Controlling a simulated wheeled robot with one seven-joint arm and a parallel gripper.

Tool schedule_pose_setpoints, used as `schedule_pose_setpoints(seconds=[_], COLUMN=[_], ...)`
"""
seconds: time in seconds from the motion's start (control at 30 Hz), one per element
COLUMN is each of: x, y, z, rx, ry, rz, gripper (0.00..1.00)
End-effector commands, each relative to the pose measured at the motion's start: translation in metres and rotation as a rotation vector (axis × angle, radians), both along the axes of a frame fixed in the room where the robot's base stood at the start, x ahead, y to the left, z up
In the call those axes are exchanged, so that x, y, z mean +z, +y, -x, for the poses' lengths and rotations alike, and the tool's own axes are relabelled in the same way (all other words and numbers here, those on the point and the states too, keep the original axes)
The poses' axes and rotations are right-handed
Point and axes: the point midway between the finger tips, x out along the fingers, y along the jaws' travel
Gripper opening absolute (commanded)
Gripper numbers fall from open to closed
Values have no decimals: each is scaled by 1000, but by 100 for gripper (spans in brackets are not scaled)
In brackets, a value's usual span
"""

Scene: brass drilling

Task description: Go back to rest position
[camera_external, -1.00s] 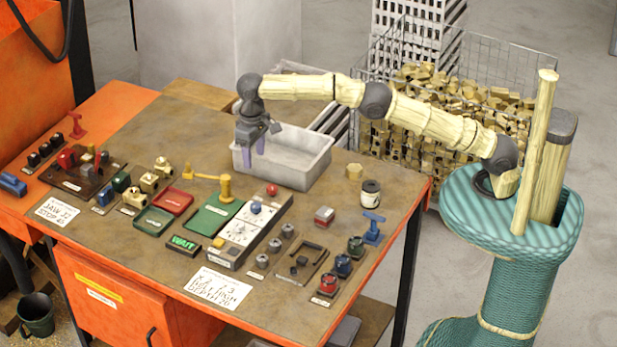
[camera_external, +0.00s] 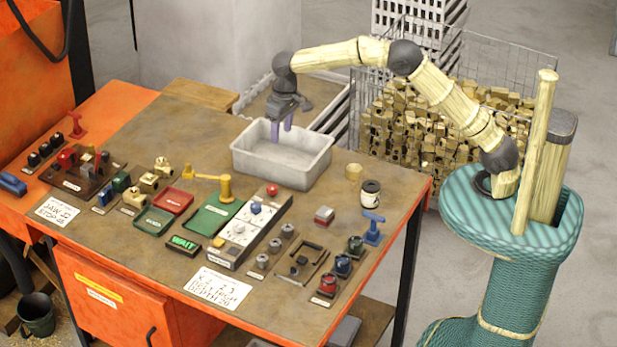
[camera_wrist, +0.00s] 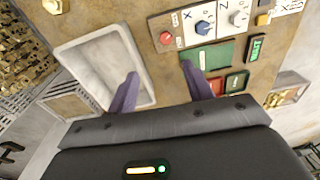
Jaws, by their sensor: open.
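My gripper (camera_external: 281,131) hangs over the grey bin (camera_external: 262,163) at the back of the workbench, its purple fingers pointing down. The fingers are apart with nothing between them. In the wrist view, my gripper (camera_wrist: 160,92) is also open and empty. The grey bin (camera_wrist: 82,50) lies beyond the left finger there and looks empty where it shows. My arm reaches from the teal base on the right, with its elbow raised.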

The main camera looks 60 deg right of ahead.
Motion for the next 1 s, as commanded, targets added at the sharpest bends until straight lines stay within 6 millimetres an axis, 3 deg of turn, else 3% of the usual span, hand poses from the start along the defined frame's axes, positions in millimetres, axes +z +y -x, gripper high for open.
schedule_pose_setpoints(seconds=[0.1,0.47,0.7,1.0], x=[2,-6,-17,-39], y=[-28,-98,-135,-167], z=[19,97,167,266], rx=[-6,-5,3,23], ry=[-16,-70,-108,-152], rz=[-3,-1,7,27], gripper=[51,51,51,51])
